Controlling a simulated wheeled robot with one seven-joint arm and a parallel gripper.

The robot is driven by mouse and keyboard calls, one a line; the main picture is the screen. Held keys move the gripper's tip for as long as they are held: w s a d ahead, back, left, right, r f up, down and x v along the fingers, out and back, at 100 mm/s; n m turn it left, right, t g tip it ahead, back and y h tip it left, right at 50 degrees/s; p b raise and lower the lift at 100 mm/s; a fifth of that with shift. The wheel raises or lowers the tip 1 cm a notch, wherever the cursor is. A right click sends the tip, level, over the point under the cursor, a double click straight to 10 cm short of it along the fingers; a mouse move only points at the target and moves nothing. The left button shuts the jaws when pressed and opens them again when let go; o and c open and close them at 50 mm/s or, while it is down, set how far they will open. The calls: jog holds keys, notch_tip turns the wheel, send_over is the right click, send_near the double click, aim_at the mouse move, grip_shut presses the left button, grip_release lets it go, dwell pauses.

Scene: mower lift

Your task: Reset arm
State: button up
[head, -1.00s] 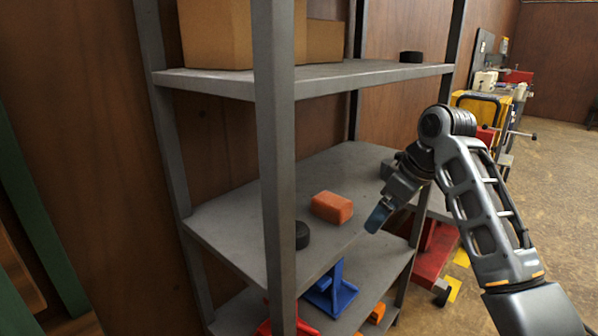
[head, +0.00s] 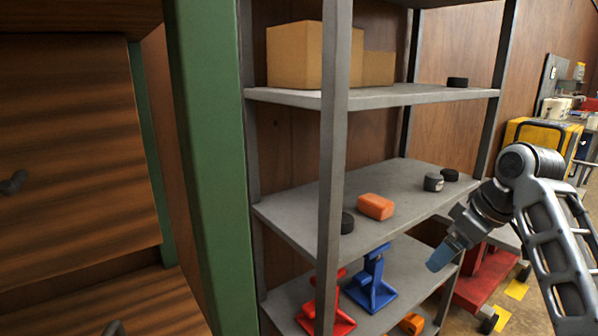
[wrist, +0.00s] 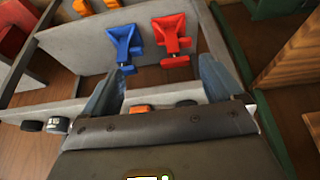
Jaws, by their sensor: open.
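My gripper (head: 440,257) is at the right in the head view, in front of the grey shelf unit (head: 285,214) and pointing down and to the left. In the wrist view its two fingers (wrist: 165,85) stand wide apart with nothing between them held. An orange block (head: 375,206) lies on the middle shelf, apart from the gripper. It shows low between the fingers in the wrist view (wrist: 138,109).
A blue jack stand (head: 371,285) and a red one (head: 328,315) stand on the lower shelf. Cardboard boxes (head: 308,57) sit on the top shelf. A green post (head: 205,150) rises left of the shelves. A red wheeled machine (head: 478,283) stands behind my arm.

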jog(key=s+a+f+m+t, duration=0.3)
jog(key=s+a+f, duration=0.35)
jog(key=f, duration=0.45)
jog(key=s+a+f+m+t, duration=0.2)
jog(key=s+a+f, duration=0.3)
jog(key=s+f, duration=0.4)
jog(key=s+f+m+t+h, duration=0.1)
jog(key=s+f+m+t, duration=0.15)
jog(key=s, duration=1.15)
jog(key=s+d+r+t+h, duration=0.1)
jog(key=s+d+r, duration=0.1)
jog(key=s+r, duration=0.5)
jog(key=s+d+r+t, duration=0.2)
jog(key=s+r, duration=0.5)
jog(key=s, duration=0.6)
jog(key=shift+s+r+h, duration=0.3)
jog(key=shift+s+h, duration=0.05)
jog(key=shift+h, duration=0.05)
jog(key=shift+t, duration=0.25)
